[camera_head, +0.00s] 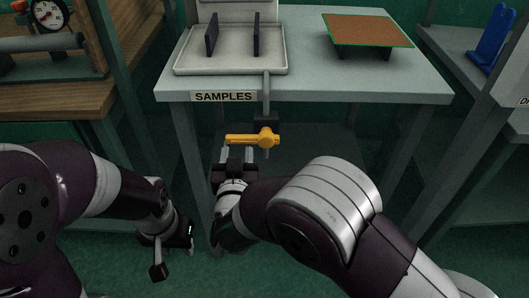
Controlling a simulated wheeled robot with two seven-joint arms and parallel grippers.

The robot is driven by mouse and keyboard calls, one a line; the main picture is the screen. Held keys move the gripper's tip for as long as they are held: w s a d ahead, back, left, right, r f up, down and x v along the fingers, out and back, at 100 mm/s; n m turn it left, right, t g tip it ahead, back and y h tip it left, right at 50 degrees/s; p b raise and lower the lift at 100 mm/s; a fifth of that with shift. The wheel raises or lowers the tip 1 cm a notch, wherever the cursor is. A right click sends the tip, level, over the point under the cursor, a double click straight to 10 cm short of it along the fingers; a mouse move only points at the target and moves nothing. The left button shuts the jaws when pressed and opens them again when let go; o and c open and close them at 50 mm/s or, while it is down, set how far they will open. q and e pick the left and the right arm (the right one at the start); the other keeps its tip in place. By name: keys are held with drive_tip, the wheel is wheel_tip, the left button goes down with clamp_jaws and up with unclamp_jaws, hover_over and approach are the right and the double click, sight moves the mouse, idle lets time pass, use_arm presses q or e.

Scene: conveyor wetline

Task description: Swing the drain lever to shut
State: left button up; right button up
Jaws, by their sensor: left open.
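The yellow drain lever (240,139) sits on a valve below the front edge of the samples table. Its handle points left, roughly level, across the vertical drain pipe (266,92). My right gripper (236,155) is just below the handle, its two fingers apart and pointing up toward it. I cannot tell whether they touch the lever. My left gripper (158,268) hangs low at the left, open and away from the lever; its fingers are only partly clear.
The table (310,82) carries a pale tray (230,64) with two dark upright plates and a brown board (368,30). A table leg (192,165) stands left of my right gripper. A wooden bench (60,98) with a gauge is at left, a grey shelf (455,50) at right.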

drive_tip(key=shift+w+r, duration=0.1)
drive_tip(key=shift+r, duration=0.45)
drive_tip(key=s+p, duration=0.2)
drive_tip(key=s, duration=0.5)
drive_tip(key=shift+d+f, duration=0.3)
drive_tip(key=shift+f, duration=0.1)
drive_tip(key=shift+s, duration=0.1)
